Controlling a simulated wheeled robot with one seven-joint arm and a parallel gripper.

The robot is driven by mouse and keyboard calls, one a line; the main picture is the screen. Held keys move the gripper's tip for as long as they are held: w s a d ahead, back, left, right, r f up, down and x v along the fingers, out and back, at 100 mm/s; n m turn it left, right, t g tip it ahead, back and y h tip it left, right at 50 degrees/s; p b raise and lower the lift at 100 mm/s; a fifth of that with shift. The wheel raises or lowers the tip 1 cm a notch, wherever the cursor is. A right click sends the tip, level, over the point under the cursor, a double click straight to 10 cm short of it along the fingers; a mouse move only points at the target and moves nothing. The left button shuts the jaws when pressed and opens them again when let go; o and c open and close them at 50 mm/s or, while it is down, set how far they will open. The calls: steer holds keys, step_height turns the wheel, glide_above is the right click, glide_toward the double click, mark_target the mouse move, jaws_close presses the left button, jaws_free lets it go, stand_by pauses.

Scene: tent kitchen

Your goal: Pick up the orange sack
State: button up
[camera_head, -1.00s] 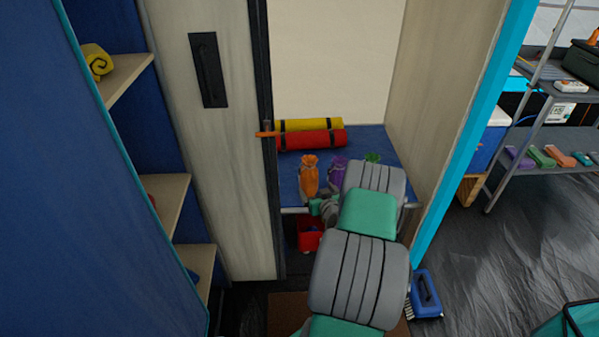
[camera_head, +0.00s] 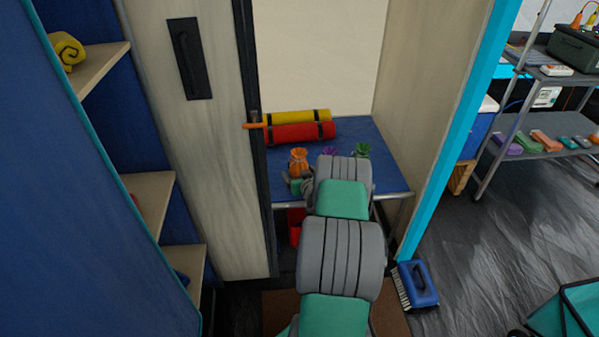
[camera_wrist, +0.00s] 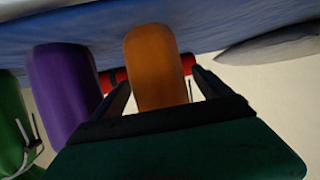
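The orange sack (camera_head: 299,162) stands on the blue shelf (camera_head: 385,172) inside the cabinet, its gathered top showing in the head view. Its lower part is hidden behind my arm and gripper there. In the wrist view, which looks upside down, the orange sack (camera_wrist: 152,68) stands between the two dark fingers of my gripper (camera_wrist: 160,88). The fingers are open, and I see a gap at the right finger; contact on the left is hard to tell. A purple sack (camera_wrist: 66,90) is just beside the left finger.
A green sack (camera_head: 361,150) stands right of the purple one. A red roll (camera_head: 300,133) and a yellow roll (camera_head: 298,117) lie behind the sacks. The cabinet's door panel (camera_head: 190,140) is close on the left. A blue brush (camera_head: 420,284) lies on the floor.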

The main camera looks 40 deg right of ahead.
steer(key=shift+s, duration=0.1)
steer(key=c, duration=1.5)
steer(key=shift+c, duration=0.6)
steer(key=shift+r, duration=0.15)
